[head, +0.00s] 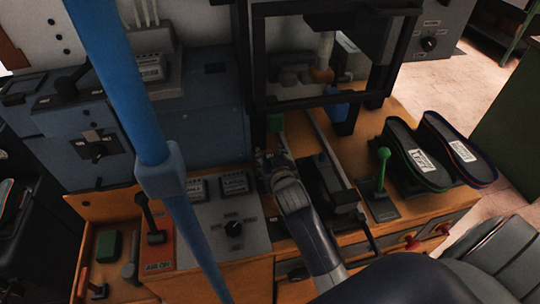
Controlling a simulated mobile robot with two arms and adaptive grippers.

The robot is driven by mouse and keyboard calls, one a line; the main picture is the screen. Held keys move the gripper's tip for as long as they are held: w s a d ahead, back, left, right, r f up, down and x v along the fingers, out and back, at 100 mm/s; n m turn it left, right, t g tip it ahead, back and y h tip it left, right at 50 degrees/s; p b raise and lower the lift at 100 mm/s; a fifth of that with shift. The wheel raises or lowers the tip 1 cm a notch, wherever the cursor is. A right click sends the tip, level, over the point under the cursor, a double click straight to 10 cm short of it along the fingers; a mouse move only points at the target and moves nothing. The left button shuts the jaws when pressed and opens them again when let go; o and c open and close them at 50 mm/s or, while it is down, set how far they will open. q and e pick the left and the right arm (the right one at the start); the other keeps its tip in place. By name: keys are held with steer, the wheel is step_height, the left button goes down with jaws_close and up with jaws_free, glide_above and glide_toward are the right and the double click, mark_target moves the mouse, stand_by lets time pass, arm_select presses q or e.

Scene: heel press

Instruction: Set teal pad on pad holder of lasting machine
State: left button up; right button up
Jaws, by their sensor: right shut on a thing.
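My right gripper (277,146) reaches up from the lower right to the front of the lasting machine's black frame (262,72). It is shut on a small green-teal block, which I take as the teal pad (275,122). The pad shows just beyond the fingertips, near the frame's lower left corner; the fingers partly hide it. Inside the frame an orange rounded part (321,75) hangs under a pale rod, with a blue piece (336,104) below it to the right. I cannot tell which part is the pad holder. My left gripper is not in view.
A thick blue bar (115,75) crosses the left side close to the camera. A grey dial panel (222,225) and an orange lever panel (158,245) are at lower left. A green-knobbed lever (382,170) and two dark shoe soles (415,155) (457,147) stand at right.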

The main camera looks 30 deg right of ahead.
steer(key=shift+f, duration=0.1)
steer(key=o, duration=1.1)
steer(key=shift+f, duration=0.1)
steer(key=shift+o, duration=0.2)
step_height(320, 180, up, 10)
